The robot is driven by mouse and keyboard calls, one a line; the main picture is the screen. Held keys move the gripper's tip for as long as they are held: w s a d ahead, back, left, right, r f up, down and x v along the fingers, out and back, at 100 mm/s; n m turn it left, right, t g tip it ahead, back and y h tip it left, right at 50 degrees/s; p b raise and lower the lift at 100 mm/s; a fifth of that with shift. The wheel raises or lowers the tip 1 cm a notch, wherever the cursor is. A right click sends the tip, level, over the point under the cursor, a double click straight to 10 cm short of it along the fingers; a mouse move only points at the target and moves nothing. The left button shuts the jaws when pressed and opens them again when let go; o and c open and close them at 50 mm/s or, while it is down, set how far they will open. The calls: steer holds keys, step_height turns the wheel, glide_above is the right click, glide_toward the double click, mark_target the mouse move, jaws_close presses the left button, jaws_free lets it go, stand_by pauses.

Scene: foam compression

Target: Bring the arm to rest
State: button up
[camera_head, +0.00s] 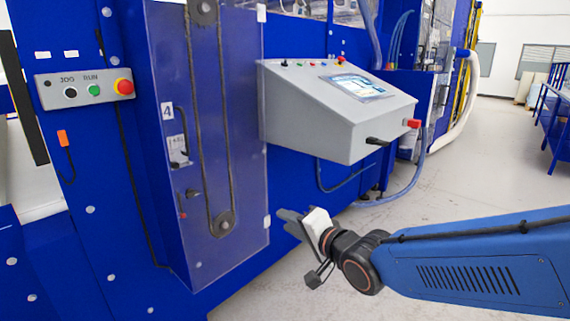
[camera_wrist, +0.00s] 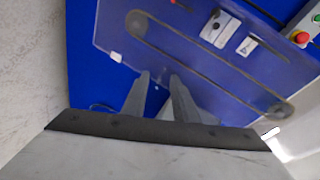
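My blue arm (camera_head: 480,262) reaches in from the right edge of the head view, bent at its black wrist joint. My gripper (camera_head: 283,222) points left toward the lower part of the blue machine's clear guard panel (camera_head: 205,130). In the wrist view, the two grey fingers of my gripper (camera_wrist: 158,77) stand apart with a gap between them and nothing in it. The guard panel (camera_wrist: 185,60) lies beyond the fingertips. I cannot tell the exact distance between fingertips and panel, but no contact shows.
A grey control console (camera_head: 330,110) with a screen juts out above my gripper. A jog/run button box (camera_head: 84,89) with a red button is on the machine's left. A blue rack (camera_head: 555,110) stands at the far right. The pale floor (camera_head: 460,170) between is clear.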

steer(key=s+d+f+n+g+h, duration=0.1)
steer(key=s+d+h, duration=0.1)
steer(key=d, duration=0.4)
steer(key=s+d+f+n+g+h, duration=0.1)
steer(key=s+d+f+h, duration=0.1)
steer(key=d, duration=0.5)
steer(key=s+d+f+n+h, duration=0.1)
steer(key=d+h, duration=0.2)
steer(key=d, duration=0.3)
steer(key=s+d+f+n+g+h, duration=0.1)
steer(key=s+d+n+g, duration=0.1)
steer(key=s+d, duration=0.3)
steer(key=s+d+f+n+g+h, duration=0.1)
steer(key=s+d, duration=0.4)
steer(key=s, duration=0.7)
steer(key=shift+d+f+n+g, duration=0.4)
steer(key=shift+f+g, duration=0.35)
steer(key=shift+g, duration=0.45)
steer(key=shift+a+r, duration=0.1)
